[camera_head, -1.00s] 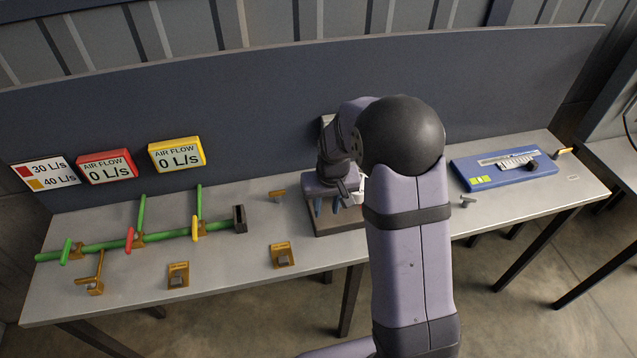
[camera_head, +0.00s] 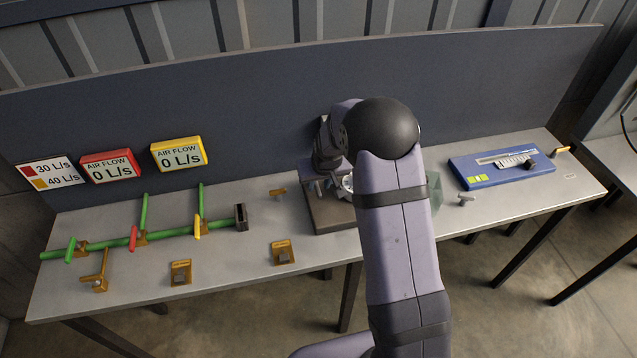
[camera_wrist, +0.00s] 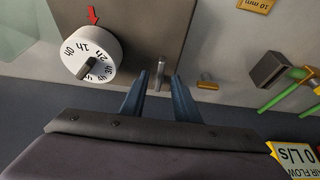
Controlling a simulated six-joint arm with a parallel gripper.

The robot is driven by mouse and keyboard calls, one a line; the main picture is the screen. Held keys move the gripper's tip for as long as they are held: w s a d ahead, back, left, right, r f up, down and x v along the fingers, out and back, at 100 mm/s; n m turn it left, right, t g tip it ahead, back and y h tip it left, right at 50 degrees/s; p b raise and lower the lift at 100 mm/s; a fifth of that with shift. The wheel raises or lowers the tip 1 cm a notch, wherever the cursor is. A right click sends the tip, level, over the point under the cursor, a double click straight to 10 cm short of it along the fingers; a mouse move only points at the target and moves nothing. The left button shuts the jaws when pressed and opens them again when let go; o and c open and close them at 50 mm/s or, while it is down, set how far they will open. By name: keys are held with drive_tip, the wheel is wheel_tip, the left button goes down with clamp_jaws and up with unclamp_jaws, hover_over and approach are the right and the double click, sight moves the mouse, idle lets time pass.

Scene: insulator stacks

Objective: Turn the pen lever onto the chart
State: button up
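A white drum or dial (camera_wrist: 92,52) marked in hours, likely the chart, stands on a brown base (camera_wrist: 130,20) in the wrist view. A red arrow (camera_wrist: 93,15) points at its edge. A small grey metal lever (camera_wrist: 160,70), likely the pen lever, stands to the right of the drum. My gripper (camera_wrist: 159,80) is open; its two blue fingers lie either side of the lever's near end, with gaps visible. In the head view the brown base (camera_head: 333,219) and the drum (camera_head: 347,183) are partly hidden by my arm. Contact with the lever cannot be told.
Green pipes with valves (camera_head: 140,238) and a black end block (camera_head: 241,216) lie to the left. Small brass fittings (camera_head: 283,252) stand along the front. A blue instrument (camera_head: 502,166) is at the right. A dark panel (camera_head: 260,95) rises behind the table.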

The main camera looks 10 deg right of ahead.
drive_tip(key=shift+p+x, duration=0.35)
drive_tip(key=shift+x, duration=0.8)
drive_tip(key=shift+c, duration=0.3)
clamp_jaws()
drive_tip(key=shift+d+f+n+b, duration=0.15)
drive_tip(key=shift+n+b, duration=0.15)
drive_tip(key=shift+b, duration=0.5)
drive_tip(key=n+b, duration=0.1)
drive_tip(key=b, duration=0.1)
drive_tip(key=d+n+y+b, duration=0.1)
drive_tip(key=b, duration=0.2)
drive_tip(key=n+b, duration=0.1)
drive_tip(key=b, duration=0.1)
drive_tip(key=shift+w+d+f+y+b, duration=0.2)
drive_tip(key=shift+f+y+b, duration=0.1)
drive_tip(key=shift+b, duration=0.1)
drive_tip(key=n+b, duration=0.2)
drive_tip(key=b, duration=0.1)
drive_tip(key=shift+w+d+r+y, duration=0.15)
drive_tip(key=shift+d+r+y, duration=0.05)
drive_tip(key=shift+d+y, duration=0.1)
drive_tip(key=shift+w+d+r+n+g+y+b, duration=0.1)
drive_tip(key=shift+d+n+g+y+b, duration=0.1)
drive_tip(key=shift+n+b, duration=0.3)
drive_tip(key=shift+w+d+r+n+g+y+b, duration=0.1)
drive_tip(key=shift+n+g+y+b, duration=0.1)
drive_tip(key=shift+n, duration=0.5)
drive_tip(key=shift+r, duration=0.1)
